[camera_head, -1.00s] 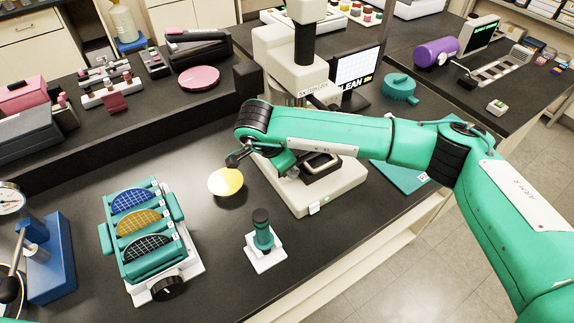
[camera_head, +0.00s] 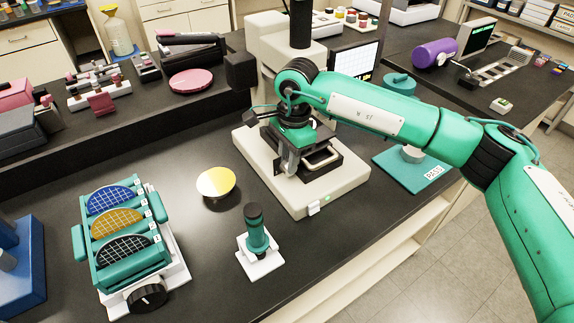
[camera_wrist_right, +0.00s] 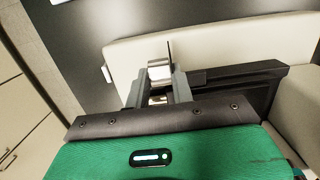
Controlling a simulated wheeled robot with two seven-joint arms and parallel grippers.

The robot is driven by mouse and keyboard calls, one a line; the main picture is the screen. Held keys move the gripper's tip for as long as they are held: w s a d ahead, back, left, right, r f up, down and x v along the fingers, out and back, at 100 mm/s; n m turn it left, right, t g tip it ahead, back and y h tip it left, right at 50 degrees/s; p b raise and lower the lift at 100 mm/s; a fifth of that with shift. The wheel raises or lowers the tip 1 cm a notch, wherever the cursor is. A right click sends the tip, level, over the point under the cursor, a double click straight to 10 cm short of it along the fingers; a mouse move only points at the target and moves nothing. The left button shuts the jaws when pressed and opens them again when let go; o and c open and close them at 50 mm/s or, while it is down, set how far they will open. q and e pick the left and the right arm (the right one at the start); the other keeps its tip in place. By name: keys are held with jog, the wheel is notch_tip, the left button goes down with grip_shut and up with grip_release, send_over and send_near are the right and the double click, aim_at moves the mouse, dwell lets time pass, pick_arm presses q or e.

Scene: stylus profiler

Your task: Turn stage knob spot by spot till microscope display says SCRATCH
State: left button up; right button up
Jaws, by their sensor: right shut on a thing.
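The microscope (camera_head: 270,48) stands on its cream base (camera_head: 335,193) with the dark stage (camera_head: 324,158) on it. My right gripper (camera_head: 289,168) points down at the near-left side of the stage. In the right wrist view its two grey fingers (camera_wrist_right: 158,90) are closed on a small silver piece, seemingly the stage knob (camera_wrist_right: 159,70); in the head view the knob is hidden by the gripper. The microscope display (camera_head: 357,64) shows a white grid on top; its lower part with the word is hidden behind my right arm. My left gripper is not in view.
A yellow round disc (camera_head: 216,182), a teal upright tool on a white stand (camera_head: 256,240) and a teal rack of wafers (camera_head: 132,226) stand left of the microscope. A teal pad marked PASS (camera_head: 425,172) lies to the right. Bench between them is clear.

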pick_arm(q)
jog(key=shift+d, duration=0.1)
pick_arm(e)
jog(key=o, duration=1)
jog(key=shift+r, duration=0.15)
jog(key=shift+r, duration=0.3)
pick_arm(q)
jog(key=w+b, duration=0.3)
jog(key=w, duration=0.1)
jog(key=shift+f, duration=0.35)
pick_arm(e)
notch_tip(320, 180, up, 19)
jog(key=shift+r, duration=0.1)
